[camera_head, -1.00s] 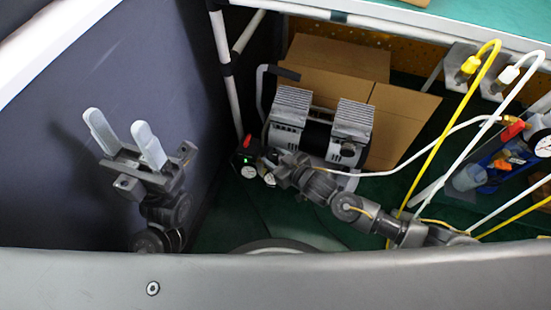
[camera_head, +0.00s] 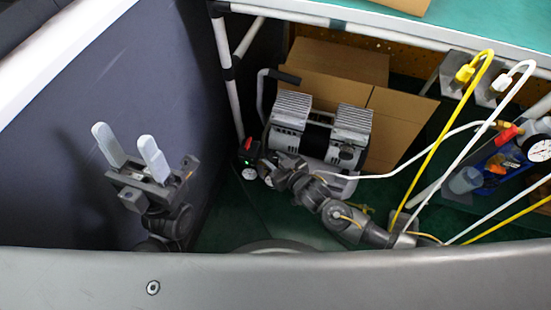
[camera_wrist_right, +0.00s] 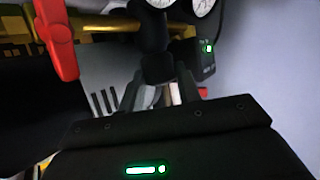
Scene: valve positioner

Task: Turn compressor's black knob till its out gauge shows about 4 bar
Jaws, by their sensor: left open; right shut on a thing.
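The compressor (camera_head: 290,110) stands on the green floor in the head view, grey-white with two finned heads. A small gauge (camera_head: 249,174) shows at its left end, too small to read. The black knob (camera_wrist_right: 156,66) is in the right wrist view, below a brass pipe. My right gripper (camera_wrist_right: 160,88) is shut on the black knob, a finger on each side. In the head view my right gripper (camera_head: 266,165) hides the knob. Two gauges (camera_wrist_right: 203,5) are cut off by the top edge of the wrist view; their readings cannot be told. My left gripper (camera_head: 131,152) is open and empty, far left of the compressor.
A red lever (camera_wrist_right: 57,40) and a black box with a green light (camera_wrist_right: 207,56) flank the knob. A cardboard box (camera_head: 400,120) stands behind the compressor. White and yellow hoses (camera_head: 437,130) cross at the right. A white frame post (camera_head: 226,75) rises at the left.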

